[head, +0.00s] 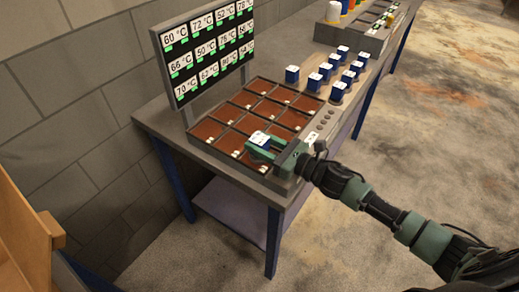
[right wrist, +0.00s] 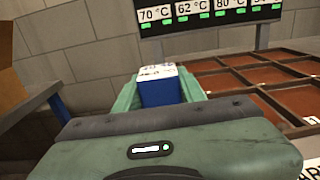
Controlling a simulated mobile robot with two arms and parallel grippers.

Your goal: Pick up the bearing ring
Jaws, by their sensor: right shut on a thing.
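My right gripper (head: 263,150) comes in from the right over the front of the compartment tray. Its green fingers are shut on a blue block with a marked white top (head: 260,138). In the right wrist view the blue block (right wrist: 161,91) sits between the two green fingers, upright. I cannot tell whether it is clear of the tray floor. I cannot make out a ring shape on it or elsewhere; the block may be the package for one. My left gripper is not in view.
The tray (head: 215,146) has several reddish-brown compartments on a grey table (head: 160,120). A temperature board (head: 205,50) stands behind it. Several similar blue blocks (head: 325,72) stand on the table to the right.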

